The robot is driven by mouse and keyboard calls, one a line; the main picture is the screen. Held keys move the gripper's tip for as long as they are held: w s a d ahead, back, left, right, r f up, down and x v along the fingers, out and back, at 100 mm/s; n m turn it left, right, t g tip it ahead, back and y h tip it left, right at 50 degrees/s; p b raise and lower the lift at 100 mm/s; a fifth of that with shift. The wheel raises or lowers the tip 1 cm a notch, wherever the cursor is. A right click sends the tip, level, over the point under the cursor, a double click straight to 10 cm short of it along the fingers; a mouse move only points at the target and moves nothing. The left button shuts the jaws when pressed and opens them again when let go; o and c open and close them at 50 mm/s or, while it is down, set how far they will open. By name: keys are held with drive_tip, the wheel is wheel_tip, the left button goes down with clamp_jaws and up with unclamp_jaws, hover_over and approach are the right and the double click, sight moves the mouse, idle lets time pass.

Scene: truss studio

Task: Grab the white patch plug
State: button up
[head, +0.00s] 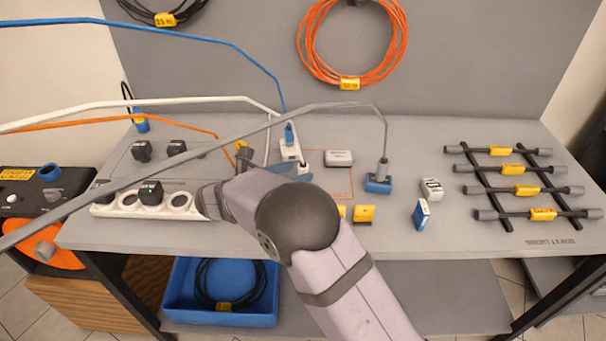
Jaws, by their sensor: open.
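A grey lead ends in a plug on a blue block (378,184). A white power strip (128,204) lies left. Orange and blue leads cross above the bench. Small boxes (422,213) and a rack of short leads (516,190) stand right.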

drive_tip(key=shift+x, duration=0.95)
clamp_jaws()
drive_tip(key=shift+r, duration=0.1)
wheel_tip(320, 180, up, 10)
drive_tip(key=shift+b, duration=0.3)
